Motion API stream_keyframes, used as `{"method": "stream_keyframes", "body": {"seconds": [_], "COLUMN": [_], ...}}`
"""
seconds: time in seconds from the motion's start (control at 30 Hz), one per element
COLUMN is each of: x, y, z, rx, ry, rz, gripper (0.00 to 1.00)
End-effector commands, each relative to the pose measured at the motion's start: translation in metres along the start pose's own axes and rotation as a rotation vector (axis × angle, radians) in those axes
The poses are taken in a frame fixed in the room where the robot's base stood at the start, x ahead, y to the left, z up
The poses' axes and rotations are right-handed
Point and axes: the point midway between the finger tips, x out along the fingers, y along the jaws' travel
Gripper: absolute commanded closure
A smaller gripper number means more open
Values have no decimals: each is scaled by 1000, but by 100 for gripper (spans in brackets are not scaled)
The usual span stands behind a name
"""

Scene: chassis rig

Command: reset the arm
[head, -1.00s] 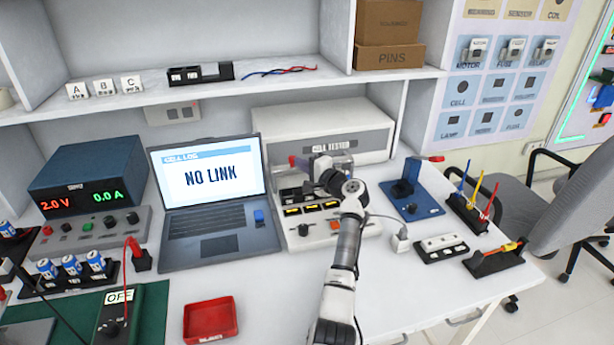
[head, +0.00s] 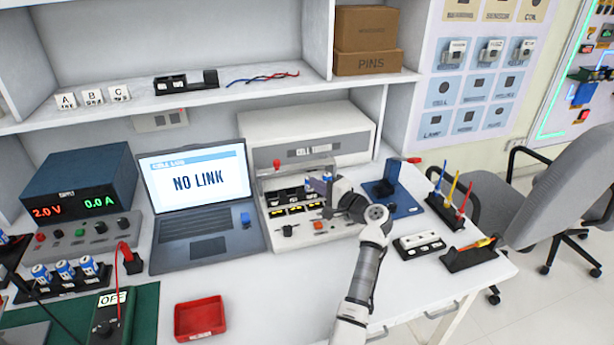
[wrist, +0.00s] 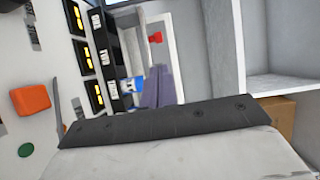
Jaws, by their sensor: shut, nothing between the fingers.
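My arm reaches over the bench from the lower right. My gripper (head: 335,190) is shut and empty, low at the right part of the cell tester (head: 300,122). Its grey fingers also show in the wrist view (wrist: 158,86). A blue-and-white cell (wrist: 125,87) shows close beside the fingers, at the tester's black slots. Whether the fingers touch it I cannot tell. The tester front has lit yellow displays (wrist: 83,52), an orange button (wrist: 31,98) and a red-knobbed lever (head: 277,164).
A laptop (head: 200,190) reading "NO LINK" stands left of the tester. A blue fixture (head: 392,190), a white socket block (head: 419,245) and pen-like tools (head: 459,200) lie right. A red tray (head: 200,318) is in front. A shelf (head: 215,95) overhangs the back.

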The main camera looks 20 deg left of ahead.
Motion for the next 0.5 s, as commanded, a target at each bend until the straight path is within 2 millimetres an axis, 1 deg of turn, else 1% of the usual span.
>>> {"method": "stream_keyframes", "body": {"seconds": [0.1, 0.4, 0.47, 0.5], "x": [-5, -5, -5, 1], "y": [1, 1, 0, -6], "z": [0, 0, 1, 5], "rx": [1, 1, -1, -34], "ry": [0, -1, 0, 7], "rz": [0, 0, 0, 4], "gripper": [100, 100, 100, 100]}}
